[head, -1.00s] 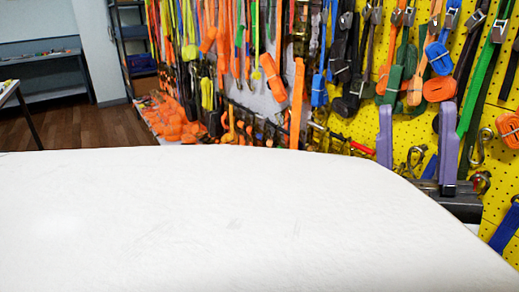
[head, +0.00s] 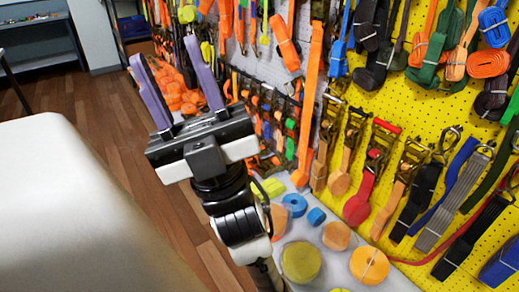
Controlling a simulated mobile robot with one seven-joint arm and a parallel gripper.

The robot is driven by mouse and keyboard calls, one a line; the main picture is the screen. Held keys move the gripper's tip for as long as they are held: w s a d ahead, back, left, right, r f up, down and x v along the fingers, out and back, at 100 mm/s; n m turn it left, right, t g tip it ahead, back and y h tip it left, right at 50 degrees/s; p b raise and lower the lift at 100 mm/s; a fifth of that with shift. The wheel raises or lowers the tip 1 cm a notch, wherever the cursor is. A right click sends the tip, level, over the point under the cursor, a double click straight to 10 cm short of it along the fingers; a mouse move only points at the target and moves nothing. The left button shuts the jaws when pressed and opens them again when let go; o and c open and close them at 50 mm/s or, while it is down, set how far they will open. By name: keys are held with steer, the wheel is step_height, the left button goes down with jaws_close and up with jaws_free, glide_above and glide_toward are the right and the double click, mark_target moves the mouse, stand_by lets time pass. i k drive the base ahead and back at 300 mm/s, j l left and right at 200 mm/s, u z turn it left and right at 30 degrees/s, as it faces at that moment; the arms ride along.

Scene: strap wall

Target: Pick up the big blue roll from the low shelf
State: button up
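A low grey-white shelf (head: 345,262) runs along the foot of the strap wall. Two blue rolls lie on it. The larger blue roll (head: 295,202) is near the far part of the shelf, and a smaller blue roll (head: 316,216) is close beside it, to the right. My gripper (head: 164,51) has two purple fingers spread wide with nothing between them. It points away from me, over the floor to the left of the shelf. My arm passes left of the blue rolls and leaves both in view.
Orange rolls (head: 369,265) and yellow-green rolls (head: 301,262) share the shelf. Straps and ratchets hang above it on a yellow pegboard (head: 440,100). Orange bundles (head: 182,98) are heaped farther back. The wooden floor (head: 130,150) is clear to the left.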

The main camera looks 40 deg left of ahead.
mark_target(297, 202)
steer(key=u, duration=0.95)
steer(key=i+j+z, duration=0.15)
steer(key=z, duration=0.3)
steer(key=j+z, duration=0.35)
steer(key=z, duration=0.15)
steer(key=i+j+z, duration=0.15)
steer(key=j, duration=0.35)
steer(key=j+z, duration=0.15)
steer(key=j, duration=0.35)
steer(key=i+j, duration=0.1)
steer(key=j, duration=0.6)
steer(key=i+j+z, duration=0.1)
steer(key=j, duration=0.25)
steer(key=i+j, duration=0.3)
steer(key=i, duration=0.15)
